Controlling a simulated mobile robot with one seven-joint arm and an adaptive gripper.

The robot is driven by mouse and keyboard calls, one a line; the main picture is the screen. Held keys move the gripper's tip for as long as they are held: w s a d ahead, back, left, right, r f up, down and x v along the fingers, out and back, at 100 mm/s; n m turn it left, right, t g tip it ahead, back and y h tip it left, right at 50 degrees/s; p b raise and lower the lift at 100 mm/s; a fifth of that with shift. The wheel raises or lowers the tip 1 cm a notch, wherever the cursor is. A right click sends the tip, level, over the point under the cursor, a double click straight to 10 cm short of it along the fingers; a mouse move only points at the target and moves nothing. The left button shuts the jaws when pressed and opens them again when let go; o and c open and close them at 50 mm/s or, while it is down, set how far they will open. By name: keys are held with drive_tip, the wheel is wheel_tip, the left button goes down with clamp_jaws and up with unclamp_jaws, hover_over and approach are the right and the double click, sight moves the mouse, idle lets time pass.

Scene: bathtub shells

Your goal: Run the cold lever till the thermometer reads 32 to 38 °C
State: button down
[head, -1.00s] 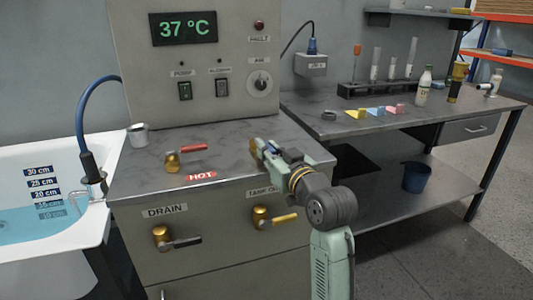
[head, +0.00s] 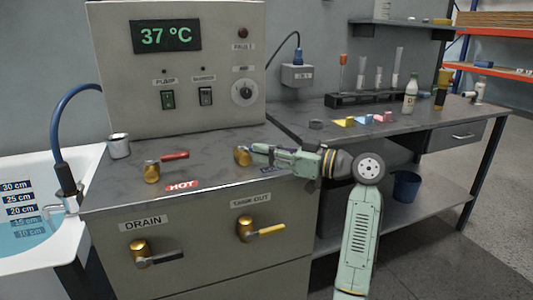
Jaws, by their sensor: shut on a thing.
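The thermometer display (head: 166,36) on the upright panel reads 37 °C in green. The cold lever's brass valve body (head: 242,156) stands on the grey counter, right of the hot lever. My gripper (head: 262,152) comes in from the right, shut on the cold lever's handle, which is mostly hidden behind the fingers. The hot lever (head: 174,156) has a red handle pointing right, with a red HOT label (head: 183,186) beside it. The bathtub (head: 82,222) at left holds blue water (head: 22,240), its surface just below the 20 cm mark.
The drain lever (head: 160,257) and the yellow-handled tank-out lever (head: 262,229) are on the cabinet front below. A metal cup (head: 119,146) stands at the counter's left. A workbench (head: 425,135) with test tubes and a bottle (head: 411,94) is at right.

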drive_tip(key=shift+w, duration=0.1)
idle(0.3)
drive_tip(key=c, duration=1.5)
unclamp_jaws()
drive_tip(key=v, duration=1.2)
